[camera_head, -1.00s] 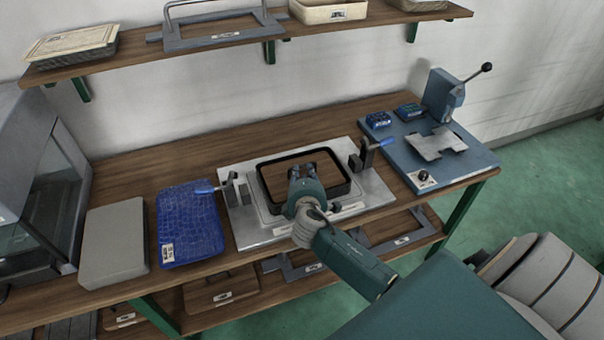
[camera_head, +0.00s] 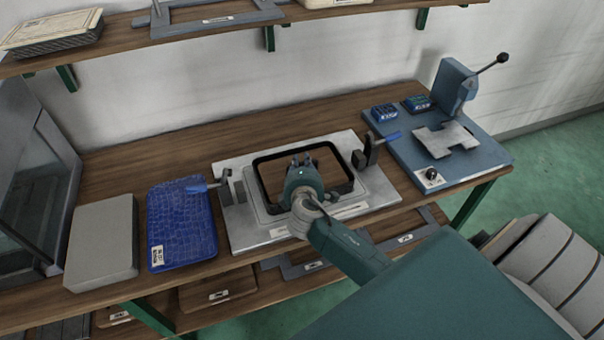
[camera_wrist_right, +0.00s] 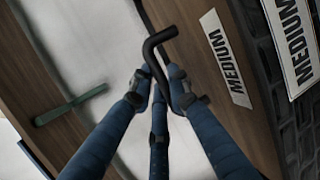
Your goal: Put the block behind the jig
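A plain grey slab (camera_head: 103,240), which may be the block, lies on the bench at the left. The metal jig plate (camera_head: 240,160) lies mid-bench, with a dark rectangular frame (camera_head: 258,187) on it and blue-handled clamps at its left and right. My right gripper (camera_head: 301,160) is over the frame, its arm coming from the lower right and covering part of the jig. In the right wrist view its blue fingers (camera_wrist_right: 158,85) converge around a black bent rod (camera_wrist_right: 152,46). Whether they grip it is unclear. My left gripper is out of view.
A blue mat-like piece (camera_head: 182,225) lies between the grey slab and the jig. A blue-grey lever press (camera_head: 470,150) stands at the right. A wall shelf (camera_head: 340,14) runs above the bench. Bare bench wood shows behind the jig.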

